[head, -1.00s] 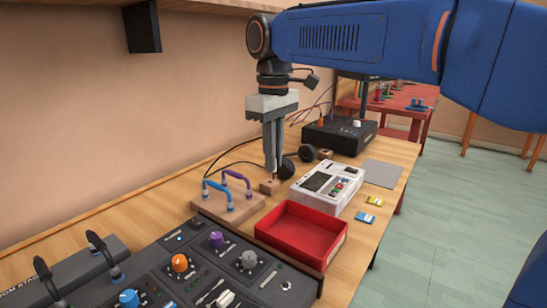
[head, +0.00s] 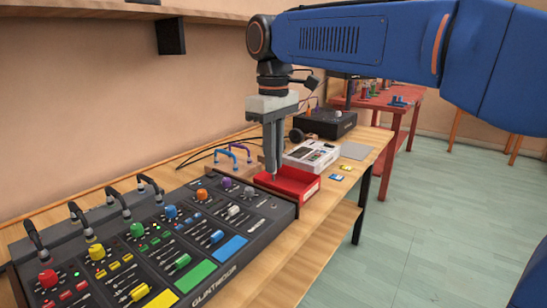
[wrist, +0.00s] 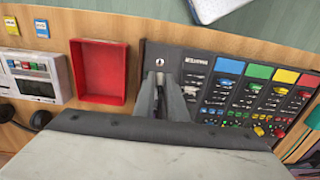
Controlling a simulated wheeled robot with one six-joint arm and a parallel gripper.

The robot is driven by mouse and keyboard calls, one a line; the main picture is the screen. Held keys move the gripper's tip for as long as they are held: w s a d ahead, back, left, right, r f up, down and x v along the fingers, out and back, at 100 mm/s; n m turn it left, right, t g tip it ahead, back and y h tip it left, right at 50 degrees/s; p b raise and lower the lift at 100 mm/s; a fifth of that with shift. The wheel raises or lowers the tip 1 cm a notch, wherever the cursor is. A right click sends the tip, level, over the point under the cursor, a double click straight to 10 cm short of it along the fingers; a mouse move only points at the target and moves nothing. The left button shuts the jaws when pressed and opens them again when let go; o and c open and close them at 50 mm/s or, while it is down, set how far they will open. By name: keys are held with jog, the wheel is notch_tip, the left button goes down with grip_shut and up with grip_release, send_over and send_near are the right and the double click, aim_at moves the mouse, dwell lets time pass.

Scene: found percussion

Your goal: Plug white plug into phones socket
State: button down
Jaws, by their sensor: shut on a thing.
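My gripper (head: 273,177) points down in front of the red tray, close to the mixing console's right end in the head view. In the wrist view my gripper (wrist: 160,82) is shut on a small thin thing, taken as the white plug; the fingers hide most of it and its colour is unclear. A small round socket (wrist: 159,62) sits in the bare corner panel of the mixing console (wrist: 190,50), just beyond the fingertips in the wrist view. Its label is too small to read, so I cannot tell for certain that it is the phones socket. The plug appears apart from it.
The red tray (wrist: 101,72) stands beside the console. A white device (head: 311,154), a black box (head: 326,123) and a board with blue and purple handles (head: 228,160) stand farther back. Knobs and arched black gooseneck parts (head: 118,203) rise from the console area.

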jog(key=shift+f, duration=2.85)
jog(key=shift+f, duration=1.8)
jog(key=c, duration=1.7)
grip_release()
jog(key=shift+r, duration=0.1)
notch_tip(320, 180, up, 17)
jog(key=shift+r, duration=0.15)
jog(key=shift+d, duration=0.1)
